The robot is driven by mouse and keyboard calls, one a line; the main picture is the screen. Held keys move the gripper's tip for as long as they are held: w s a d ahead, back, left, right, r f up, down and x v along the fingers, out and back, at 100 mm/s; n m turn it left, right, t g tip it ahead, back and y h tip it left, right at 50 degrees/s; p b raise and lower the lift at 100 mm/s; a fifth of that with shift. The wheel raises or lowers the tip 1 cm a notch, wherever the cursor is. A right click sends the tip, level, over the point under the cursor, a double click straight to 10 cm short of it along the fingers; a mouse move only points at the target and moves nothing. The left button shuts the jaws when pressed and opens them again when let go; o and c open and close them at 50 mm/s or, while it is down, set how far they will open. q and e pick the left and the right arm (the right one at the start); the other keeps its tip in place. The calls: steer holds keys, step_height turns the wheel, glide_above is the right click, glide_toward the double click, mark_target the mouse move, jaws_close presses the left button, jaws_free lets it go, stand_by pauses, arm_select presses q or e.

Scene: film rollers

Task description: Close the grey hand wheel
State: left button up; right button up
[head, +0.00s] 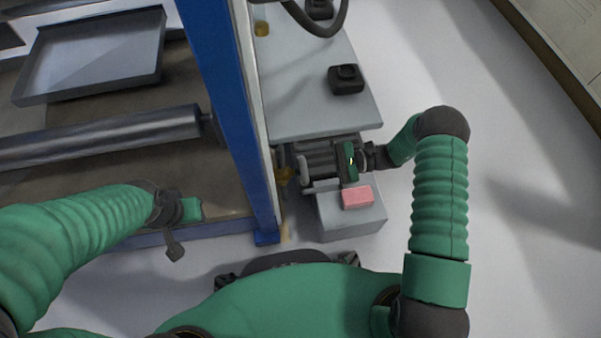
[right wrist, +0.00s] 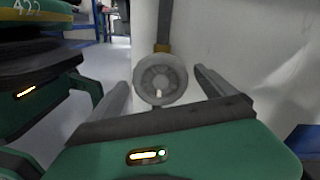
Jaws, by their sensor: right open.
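The grey hand wheel (right wrist: 160,77) is a round, spoked disc in the right wrist view, below a brass collar on a pipe. It shows small and partly covered in the head view (head: 304,171), beside the blue post. My right gripper (head: 314,166) is open and points left at it. In the right wrist view, its two fingers (right wrist: 168,80) stand apart on either side of the wheel. I cannot tell whether they touch it. My left gripper (head: 174,240) is at the lower left in the head view; its jaws are unclear.
A blue post (head: 228,110) stands just left of the wheel. A grey cabinet (head: 315,90) carries a small black device (head: 346,79). A pink block (head: 357,196) lies on a lower grey box (head: 350,222), close under my right gripper. Open floor lies to the right.

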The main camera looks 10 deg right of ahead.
steer(key=shift+a, duration=1.1)
steer(key=c, duration=1.4)
